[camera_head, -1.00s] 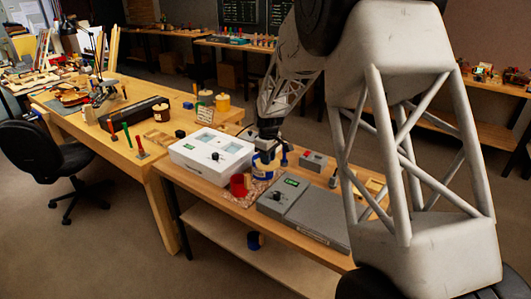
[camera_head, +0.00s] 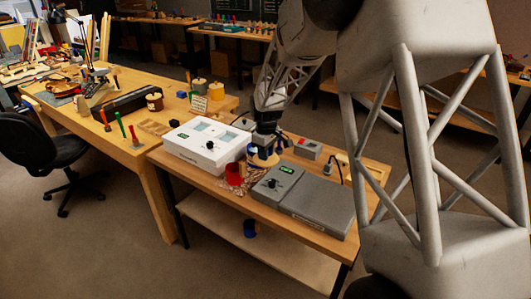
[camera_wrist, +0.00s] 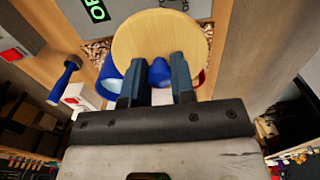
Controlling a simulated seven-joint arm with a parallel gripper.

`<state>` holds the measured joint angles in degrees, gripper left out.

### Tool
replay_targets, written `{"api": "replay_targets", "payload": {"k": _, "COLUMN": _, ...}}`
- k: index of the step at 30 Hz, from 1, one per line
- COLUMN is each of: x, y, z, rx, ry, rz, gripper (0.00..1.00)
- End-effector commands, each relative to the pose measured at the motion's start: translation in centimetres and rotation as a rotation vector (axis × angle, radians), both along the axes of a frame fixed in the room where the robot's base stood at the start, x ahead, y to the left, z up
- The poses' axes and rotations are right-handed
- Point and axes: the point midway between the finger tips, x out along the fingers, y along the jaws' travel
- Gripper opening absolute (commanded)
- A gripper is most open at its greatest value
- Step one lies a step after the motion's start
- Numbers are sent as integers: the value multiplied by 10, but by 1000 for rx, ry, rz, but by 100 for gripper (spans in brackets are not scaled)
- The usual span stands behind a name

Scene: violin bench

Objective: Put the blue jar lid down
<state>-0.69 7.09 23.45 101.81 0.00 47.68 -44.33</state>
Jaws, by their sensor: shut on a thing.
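My gripper (camera_head: 265,145) is shut on the blue knob (camera_wrist: 159,72) of the blue jar lid. The lid is a round, pale wooden disc (camera_wrist: 160,40); in the head view the disc (camera_head: 264,159) shows just under my fingers. The blue jar (camera_head: 253,153) stands beside the lid, partly hidden behind it; in the wrist view the blue jar (camera_wrist: 109,80) shows partly past the disc's edge. The lid appears to be off the jar and above the bench. Whether its underside touches anything is hidden.
A red jar (camera_head: 234,174) stands on a speckled mat (camera_head: 232,187). A white box (camera_head: 196,155) is left, a grey box with a green display (camera_head: 270,185) in front, and a smaller grey box (camera_head: 307,148) to the right. A blue-handled tool (camera_wrist: 64,80) stands nearby.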

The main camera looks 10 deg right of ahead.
Motion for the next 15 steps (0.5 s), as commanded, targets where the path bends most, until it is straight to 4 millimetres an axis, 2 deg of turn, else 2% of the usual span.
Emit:
{"api": "replay_targets", "payload": {"k": 10, "x": 0, "y": 0, "z": 0, "rx": 0, "ry": 0, "rz": 0, "gripper": 0}}
{"api": "replay_targets", "payload": {"k": 15, "x": -8, "y": -6, "z": 0, "rx": 0, "ry": -1, "rz": -1, "gripper": 0}}
